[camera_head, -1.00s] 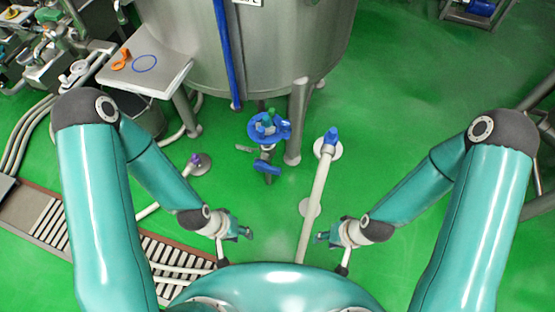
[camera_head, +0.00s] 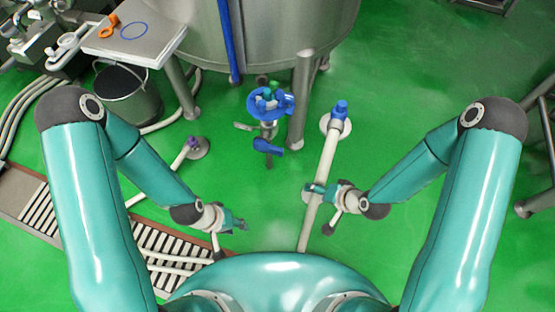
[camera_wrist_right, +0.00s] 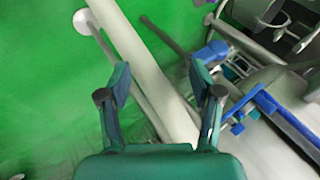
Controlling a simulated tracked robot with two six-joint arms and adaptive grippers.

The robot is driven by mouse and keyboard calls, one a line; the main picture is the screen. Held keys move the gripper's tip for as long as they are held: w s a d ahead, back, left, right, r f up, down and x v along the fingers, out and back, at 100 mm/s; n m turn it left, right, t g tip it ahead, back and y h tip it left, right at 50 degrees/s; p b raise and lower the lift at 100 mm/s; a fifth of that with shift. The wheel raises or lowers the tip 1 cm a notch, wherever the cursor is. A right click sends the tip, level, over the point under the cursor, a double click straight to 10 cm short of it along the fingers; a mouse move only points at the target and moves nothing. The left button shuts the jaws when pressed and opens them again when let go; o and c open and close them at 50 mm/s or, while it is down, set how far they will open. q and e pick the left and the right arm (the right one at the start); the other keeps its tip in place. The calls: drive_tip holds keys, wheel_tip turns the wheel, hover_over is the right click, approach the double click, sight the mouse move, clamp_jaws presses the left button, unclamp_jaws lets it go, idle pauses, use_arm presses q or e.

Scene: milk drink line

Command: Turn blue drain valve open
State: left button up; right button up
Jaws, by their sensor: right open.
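Blue valve parts sit under the steel tank in the head view: a round blue wheel (camera_head: 270,103) with a green centre, and a blue lever handle (camera_head: 268,147) below it. I cannot tell the valve's open or closed state. My right gripper (camera_head: 309,189) is open and empty, in front of and right of the lever, apart from it, overlapping a pale pipe in the picture. In the right wrist view its two fingers (camera_wrist_right: 160,82) are spread, with blurred blue parts (camera_wrist_right: 240,112) beyond to the right. My left gripper (camera_head: 238,224) hangs lower left of the valve; its jaws are too small to judge.
The pale pipe (camera_head: 326,165) with a blue top (camera_head: 340,109) stands right of the valve. The tank (camera_head: 290,35) and its leg (camera_head: 301,100) are behind. A bucket (camera_head: 128,97), a side table (camera_head: 150,45) and a floor grate (camera_head: 165,245) lie left.

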sight(280, 154)
drive_tip(key=w+f+m+t+y+b, duration=0.4)
drive_tip(key=w+f+t+y+b, duration=0.35)
drive_tip(key=b, duration=1.15)
use_arm(q)
wheel_tip(280, 154, down, 25)
drive_tip(key=b, duration=0.3)
drive_tip(key=shift+f, duration=0.2)
use_arm(e)
drive_tip(key=shift+g+y, duration=0.35)
drive_tip(key=shift+g, duration=0.1)
drive_tip(key=x, duration=1.1)
drive_tip(key=f+x, duration=0.1)
drive_tip(key=x, duration=0.5)
drive_tip(key=shift+w, duration=0.1)
use_arm(q)
drive_tip(key=shift+s, duration=0.1)
use_arm(e)
drive_tip(key=shift+c, duration=0.3)
clamp_jaws()
drive_tip(key=shift+d+f, duration=0.1)
drive_tip(key=shift+d, duration=0.1)
use_arm(q)
drive_tip(key=shift+d+r, duration=0.15)
drive_tip(key=shift+r, duration=0.15)
use_arm(e)
drive_tip(key=shift+a, duration=0.35)
